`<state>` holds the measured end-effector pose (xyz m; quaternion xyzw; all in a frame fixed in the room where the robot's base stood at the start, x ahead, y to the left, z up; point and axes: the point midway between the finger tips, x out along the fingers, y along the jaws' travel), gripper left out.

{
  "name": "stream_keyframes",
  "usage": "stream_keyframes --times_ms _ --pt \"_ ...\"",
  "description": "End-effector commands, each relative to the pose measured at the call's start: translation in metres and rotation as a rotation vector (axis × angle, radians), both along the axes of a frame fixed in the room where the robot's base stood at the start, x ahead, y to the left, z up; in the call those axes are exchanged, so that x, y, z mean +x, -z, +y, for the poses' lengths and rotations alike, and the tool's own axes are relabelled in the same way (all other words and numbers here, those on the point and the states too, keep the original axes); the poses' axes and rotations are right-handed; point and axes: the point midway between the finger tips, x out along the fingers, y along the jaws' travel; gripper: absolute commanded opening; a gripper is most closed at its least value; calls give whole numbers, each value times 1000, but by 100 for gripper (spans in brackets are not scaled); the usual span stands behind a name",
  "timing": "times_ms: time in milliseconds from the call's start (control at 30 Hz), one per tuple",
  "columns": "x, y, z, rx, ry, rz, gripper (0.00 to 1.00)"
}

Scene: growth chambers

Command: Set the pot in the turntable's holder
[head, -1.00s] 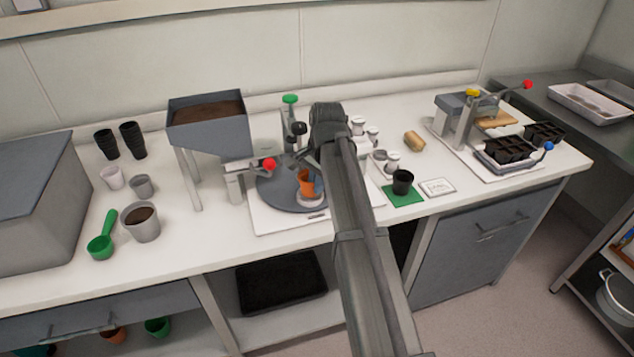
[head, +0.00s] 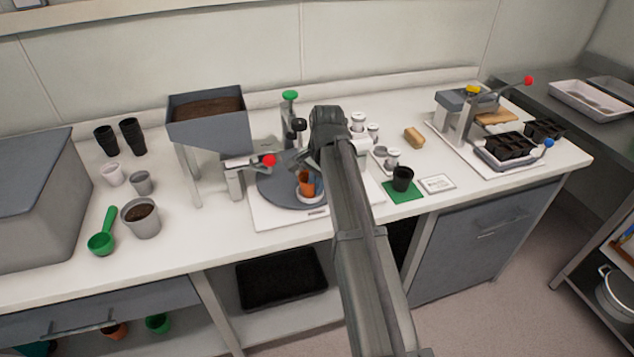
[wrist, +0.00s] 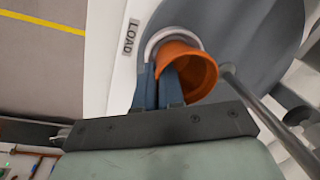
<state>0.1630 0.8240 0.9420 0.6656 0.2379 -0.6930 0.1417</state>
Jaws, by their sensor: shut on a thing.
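The orange pot (head: 306,184) is at the front of the grey turntable (head: 272,190), over a white ring-shaped holder (head: 311,199). In the wrist view the pot (wrist: 190,72) shows its open mouth, and the white holder (wrist: 161,38) curves round its far side, beside the LOAD label (wrist: 131,36). My gripper (wrist: 170,88) is shut on the pot's near wall, with its two blue-grey fingers at the rim. The pot's base is hidden, so I cannot tell whether it rests fully in the holder. The arm hides part of the turntable's right side.
A soil hopper (head: 207,120) with a red-knobbed lever (head: 269,160) stands left of the turntable. A green-topped post (head: 290,97) stands behind it. A black pot (head: 402,179) on a green mat (head: 405,195) stands to the right. The bench front at left is partly clear.

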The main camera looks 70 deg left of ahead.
Motion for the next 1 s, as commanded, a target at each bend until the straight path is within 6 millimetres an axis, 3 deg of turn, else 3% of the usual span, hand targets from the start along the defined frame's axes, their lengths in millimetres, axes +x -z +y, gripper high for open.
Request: stream_keyframes --times_ms 367,400,700,1000 --pt "0 2 0 0 0 0 0" --pt "0 2 0 0 0 0 9" --pt "0 2 0 0 0 0 38" --pt "0 2 0 0 0 0 38"
